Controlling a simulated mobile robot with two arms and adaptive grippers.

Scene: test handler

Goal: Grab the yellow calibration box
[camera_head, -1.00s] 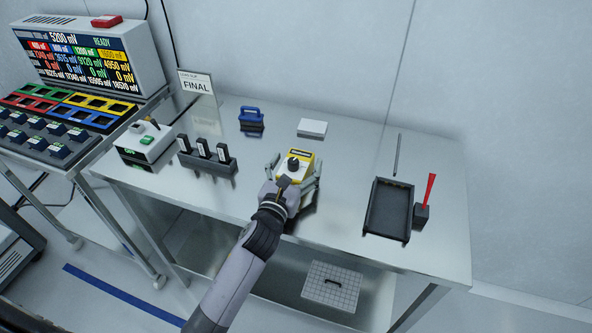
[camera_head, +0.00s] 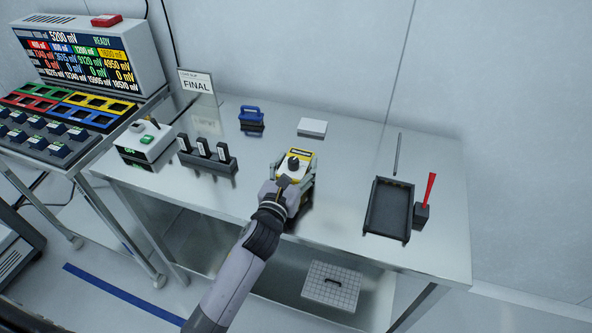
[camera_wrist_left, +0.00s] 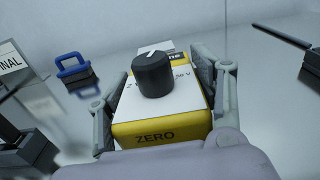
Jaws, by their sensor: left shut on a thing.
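The yellow calibration box (camera_head: 299,156) with a white top and a black knob is on the metal table, in the middle of the head view. In the left wrist view the box (camera_wrist_left: 150,130) shows the word ZERO on its near yellow side. My left gripper (camera_head: 294,167) is shut on the box, with one finger along each side. The fingers also show in the left wrist view (camera_wrist_left: 163,95). The near part of the box is partly hidden by my gripper in the head view. My right gripper is not in view.
On the metal table (camera_head: 335,210), a rack of black modules (camera_head: 207,156) and a white-green device (camera_head: 145,143) stand left. A blue-handled block (camera_head: 251,120) and white block (camera_head: 312,128) lie behind.

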